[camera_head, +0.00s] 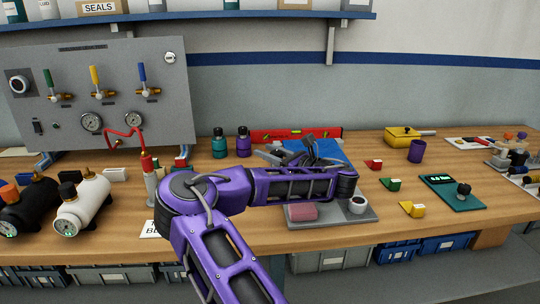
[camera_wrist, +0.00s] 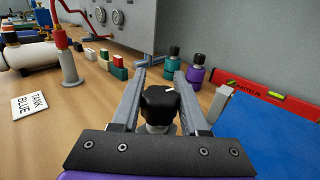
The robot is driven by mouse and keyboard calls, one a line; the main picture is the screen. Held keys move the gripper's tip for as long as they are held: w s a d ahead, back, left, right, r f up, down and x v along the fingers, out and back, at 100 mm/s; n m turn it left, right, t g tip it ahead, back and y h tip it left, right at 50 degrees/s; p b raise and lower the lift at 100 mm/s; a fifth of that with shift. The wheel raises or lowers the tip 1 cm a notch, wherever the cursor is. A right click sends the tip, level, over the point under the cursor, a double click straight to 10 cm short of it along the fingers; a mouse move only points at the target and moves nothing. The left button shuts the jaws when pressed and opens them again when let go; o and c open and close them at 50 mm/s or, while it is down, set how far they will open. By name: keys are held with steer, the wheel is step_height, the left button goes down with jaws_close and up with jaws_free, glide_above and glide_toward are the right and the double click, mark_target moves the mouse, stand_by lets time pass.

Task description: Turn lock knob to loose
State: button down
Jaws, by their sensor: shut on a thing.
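A black lobed knob (camera_wrist: 160,104) sits between the jaws of my gripper (camera_wrist: 162,85) in the wrist view. It has a small white mark on top and stands on a pale metal stem. My gripper is shut on the knob, one finger along each side. In the head view, my gripper (camera_head: 300,150) is over the workbench in front of the blue panel, and my purple arm hides much of it. The knob cannot be made out clearly there. Any loose or lock lettering is too small or hidden to read.
A red level (camera_head: 295,135) lies behind a blue board (camera_wrist: 262,130). Teal and purple bottles (camera_head: 218,143) stand left of it. A grey tray (camera_head: 365,214) with a pink block is in front. A gauge panel (camera_head: 100,95) stands at the left, with black and white tanks (camera_head: 85,205) before it.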

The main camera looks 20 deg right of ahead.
steer(key=shift+s+a+r+n+g+y+b, duration=0.1)
steer(key=shift+n+g+y+b, duration=0.25)
steer(key=shift+y, duration=0.25)
steer(key=shift+a+r+n+g+y+b, duration=0.15)
steer(key=shift+n+g+y, duration=0.1)
steer(key=shift+n+y, duration=0.3)
steer(key=shift+f+n+g+y, duration=0.15)
steer(key=shift+n+g+y, duration=0.3)
steer(key=shift+y, duration=0.2)
steer(key=shift+s+a+g, duration=0.1)
steer(key=shift+a+g, duration=0.05)
steer(key=shift+g, duration=0.1)
steer(key=shift+c, duration=2.1)
jaws_free()
steer(key=shift+f, duration=0.1)
steer(key=v, duration=1.7)
steer(key=shift+d+f, duration=0.2)
steer(key=shift+d, duration=0.1)
